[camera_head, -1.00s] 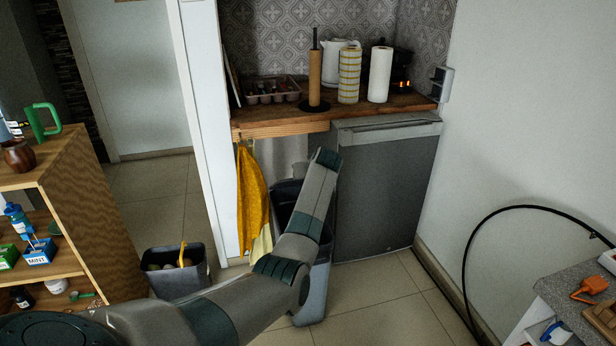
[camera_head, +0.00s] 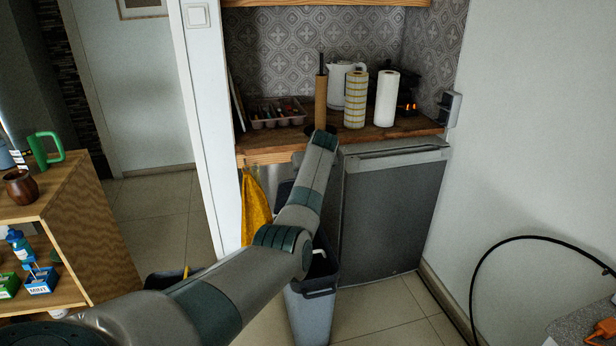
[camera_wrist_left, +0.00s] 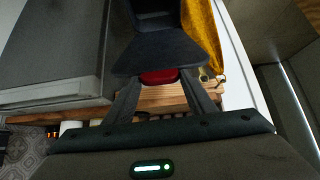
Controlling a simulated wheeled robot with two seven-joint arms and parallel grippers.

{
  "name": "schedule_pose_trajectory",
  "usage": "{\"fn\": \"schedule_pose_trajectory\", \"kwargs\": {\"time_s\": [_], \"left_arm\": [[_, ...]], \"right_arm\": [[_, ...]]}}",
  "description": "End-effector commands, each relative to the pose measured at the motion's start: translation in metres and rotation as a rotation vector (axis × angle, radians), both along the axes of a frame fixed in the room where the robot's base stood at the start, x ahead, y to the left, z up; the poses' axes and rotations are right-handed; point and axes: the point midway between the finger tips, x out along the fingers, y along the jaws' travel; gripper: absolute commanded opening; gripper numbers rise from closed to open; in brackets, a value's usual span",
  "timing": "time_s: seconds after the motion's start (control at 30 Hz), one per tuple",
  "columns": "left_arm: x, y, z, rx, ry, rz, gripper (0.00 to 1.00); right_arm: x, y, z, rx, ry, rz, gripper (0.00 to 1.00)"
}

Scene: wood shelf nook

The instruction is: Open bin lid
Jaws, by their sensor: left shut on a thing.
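The grey bin (camera_head: 311,310) stands on the floor under the left end of the counter, partly behind my left arm. Part of its open mouth shows, with something pale inside. The dark bin lid (camera_head: 284,191) is mostly hidden behind my arm in the head view and appears raised. In the left wrist view the lid (camera_wrist_left: 158,52) lies between the fingers of my left gripper (camera_wrist_left: 158,78), which is shut on it. A small red part (camera_wrist_left: 158,77) shows at its near edge. The head view hides the left fingertips behind my wrist. My right gripper is not in view.
The wooden counter (camera_head: 275,151) is close to my left wrist. A grey appliance (camera_head: 390,215) stands right of the bin, and a yellow towel (camera_head: 255,210) hangs at its left. A wooden shelf (camera_head: 100,225) stands at left.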

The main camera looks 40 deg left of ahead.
Motion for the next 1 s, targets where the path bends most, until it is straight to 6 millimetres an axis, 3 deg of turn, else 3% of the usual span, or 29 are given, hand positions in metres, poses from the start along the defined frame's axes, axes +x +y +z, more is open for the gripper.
{"fn": "schedule_pose_trajectory", "kwargs": {"time_s": [0.47, 0.5, 0.57, 1.0], "left_arm": [[0.0019, 0.0022, 0.0043, 0.004, -0.003, 0.0, 0.1], [0.0019, 0.0022, 0.0044, 0.004, -0.003, 0.0, 0.55], [0.0018, 0.0021, 0.0042, 0.004, -0.003, 0.0, 0.69], [0.0007, 0.0004, 0.0049, 0.002, -0.002, 0.0, 0.69]], "right_arm": [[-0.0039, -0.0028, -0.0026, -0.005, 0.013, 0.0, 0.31], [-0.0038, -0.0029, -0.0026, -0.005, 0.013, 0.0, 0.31], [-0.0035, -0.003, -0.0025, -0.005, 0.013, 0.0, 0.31], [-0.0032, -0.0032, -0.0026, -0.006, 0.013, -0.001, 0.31]]}}
